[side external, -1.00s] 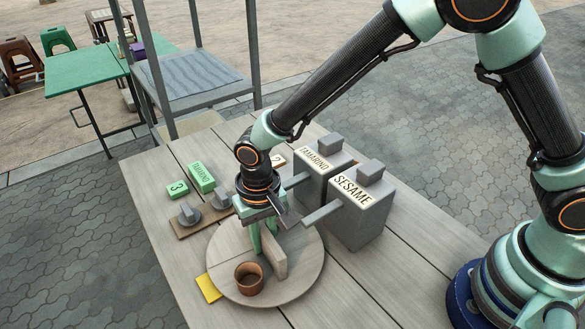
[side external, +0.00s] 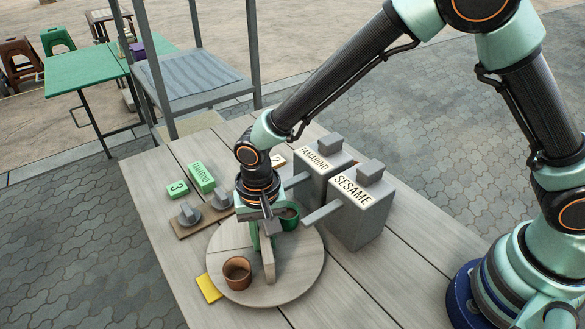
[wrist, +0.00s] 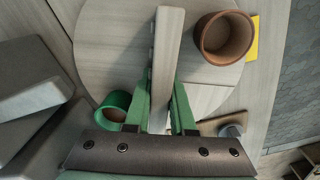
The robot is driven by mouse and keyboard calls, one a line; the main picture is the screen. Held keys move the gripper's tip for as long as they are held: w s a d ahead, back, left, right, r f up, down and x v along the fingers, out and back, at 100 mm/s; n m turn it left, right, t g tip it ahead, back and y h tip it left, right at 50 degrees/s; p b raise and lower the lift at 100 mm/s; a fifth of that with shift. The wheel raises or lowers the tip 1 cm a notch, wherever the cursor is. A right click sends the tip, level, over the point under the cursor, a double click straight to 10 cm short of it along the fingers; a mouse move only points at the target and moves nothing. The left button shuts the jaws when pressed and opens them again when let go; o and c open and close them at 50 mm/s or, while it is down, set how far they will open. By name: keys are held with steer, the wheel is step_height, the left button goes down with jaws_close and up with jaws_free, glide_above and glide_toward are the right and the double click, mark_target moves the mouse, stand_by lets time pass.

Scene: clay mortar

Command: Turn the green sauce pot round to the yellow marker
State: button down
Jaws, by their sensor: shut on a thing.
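The green sauce pot (side external: 289,216) stands on the back right of a round wooden turntable (side external: 300,268), close to my gripper. In the wrist view the green pot (wrist: 112,108) is just left of my fingers, partly hidden by them. The yellow marker (side external: 208,288) lies on the table at the turntable's front left edge; it also shows in the wrist view (wrist: 254,40), beside a brown clay pot (wrist: 225,38). My gripper (side external: 264,243) is shut on the turntable's upright wooden fin (wrist: 166,50), with one green finger on each side.
The brown pot (side external: 237,271) stands on the turntable nearest the marker. Grey boxes labelled Tamarind (side external: 318,165) and Sesame (side external: 358,210) stand behind right, their arms reaching toward the turntable. A knob board (side external: 196,221) and green blocks (side external: 201,177) lie behind left.

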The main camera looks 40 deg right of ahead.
steer(key=shift+m, duration=10.7)
steer(key=c, duration=0.8)
jaws_free()
steer(key=shift+o, duration=0.2)
step_height(320, 180, up, 12)
steer(key=shift+r, duration=0.1)
